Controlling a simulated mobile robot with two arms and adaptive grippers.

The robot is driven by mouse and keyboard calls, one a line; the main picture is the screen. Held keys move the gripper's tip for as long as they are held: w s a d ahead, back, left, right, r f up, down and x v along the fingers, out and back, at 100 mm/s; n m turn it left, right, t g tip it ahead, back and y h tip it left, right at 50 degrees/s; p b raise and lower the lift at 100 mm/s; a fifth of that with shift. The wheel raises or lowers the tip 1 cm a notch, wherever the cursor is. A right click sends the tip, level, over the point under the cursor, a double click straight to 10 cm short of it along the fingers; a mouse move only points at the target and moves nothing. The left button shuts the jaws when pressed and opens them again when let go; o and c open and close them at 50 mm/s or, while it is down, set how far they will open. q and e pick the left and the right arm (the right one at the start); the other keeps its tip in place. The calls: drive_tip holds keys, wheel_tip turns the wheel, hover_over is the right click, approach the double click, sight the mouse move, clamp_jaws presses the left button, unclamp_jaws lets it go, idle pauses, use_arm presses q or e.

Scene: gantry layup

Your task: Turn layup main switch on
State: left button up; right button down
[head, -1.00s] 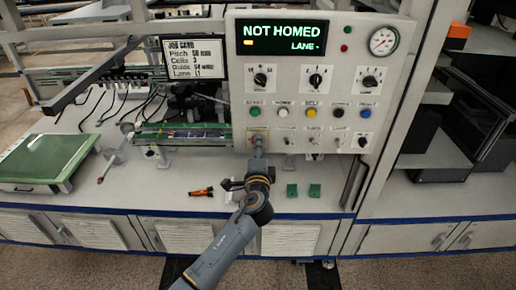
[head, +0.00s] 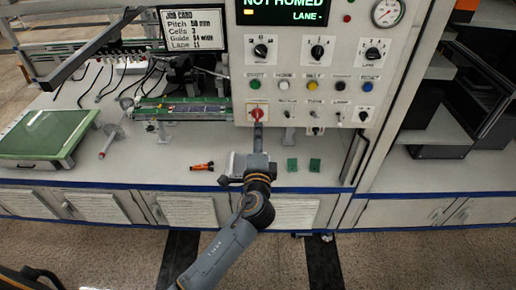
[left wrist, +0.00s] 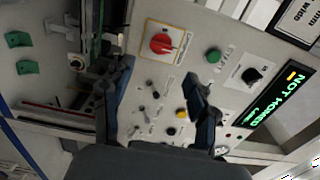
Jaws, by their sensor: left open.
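The main switch is a red rotary knob (head: 257,113) on a pale plate at the lower left of the control panel. In the left wrist view the red knob (left wrist: 161,43) sits on a yellow-edged plate, with nothing covering it. My left gripper (head: 258,146) is just below and in front of the knob in the head view. In the left wrist view its two fingers (left wrist: 160,75) stand apart and empty, with the knob beyond the gap between the tips. The gripper looks apart from the knob. My right gripper is not in view.
The panel's display (head: 285,11) reads NOT HOMED. A green button (head: 256,85), several other buttons and small toggles sit close to the knob. An orange-and-black tool (head: 202,166) and green blocks (head: 292,165) lie on the bench. A green-topped box (head: 40,137) stands at the left.

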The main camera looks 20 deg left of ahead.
use_arm(q)
drive_tip(key=v, duration=0.4)
drive_tip(key=shift+s, duration=0.1)
idle(0.3)
wheel_tip(320, 180, down, 22)
drive_tip(key=s+g+h, duration=0.3)
drive_tip(key=g, duration=0.2)
drive_tip(key=s+f+n+g+h, duration=0.1)
drive_tip(key=s+f+n+g, duration=0.1)
drive_tip(key=s+f, duration=0.45)
drive_tip(key=s+f+n+g, duration=0.1)
drive_tip(key=s+f+g, duration=0.15)
drive_tip(key=f, duration=0.75)
drive_tip(key=s+a+f+n+g, duration=0.2)
drive_tip(key=s+f, duration=0.4)
drive_tip(key=s, duration=0.6)
drive_tip(key=s+a+f+n+g, duration=0.2)
drive_tip(key=s+f, duration=0.5)
drive_tip(key=s, duration=0.5)
drive_tip(key=s+a+f+n+g+h, duration=0.1)
drive_tip(key=s+a+f+n+g, duration=0.2)
drive_tip(key=s, duration=0.9)
wheel_tip(320, 180, down, 4)
drive_tip(key=n, duration=0.2)
drive_tip(key=shift+s+a+r+n, duration=0.15)
drive_tip(key=shift+s+a+n, duration=0.15)
